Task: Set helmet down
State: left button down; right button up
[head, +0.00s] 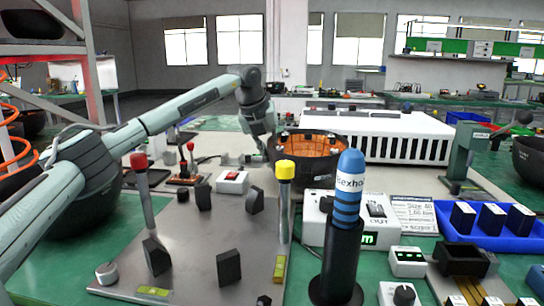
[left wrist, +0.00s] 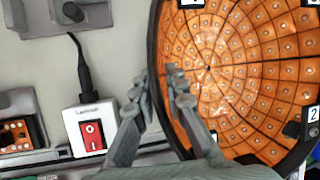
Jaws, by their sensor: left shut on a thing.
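The helmet (head: 318,172) is a dark, bowl-like shell, open side up, with an orange gridded inside and small numbered tags at its rim. It is behind the grey plate in the head view, and I cannot tell whether its underside touches the table. In the left wrist view the helmet (left wrist: 245,70) fills the right side. My left gripper (head: 264,156) is at its left edge. In the left wrist view the fingers of the left gripper (left wrist: 168,95) straddle the dark rim and are shut on it. My right gripper is not in view.
A red-switch box (head: 233,182) stands left of the helmet. A white slotted unit (head: 385,135) is behind it. A blue-striped cylinder in a black holder (head: 338,265), a yellow-capped post (head: 285,172) and a blue tray (head: 450,233) stand nearer. Dark bowls sit at both sides.

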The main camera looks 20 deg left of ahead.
pick_arm(q)
jog(key=shift+f, duration=0.1)
jog(key=c, duration=1.5)
grip_release()
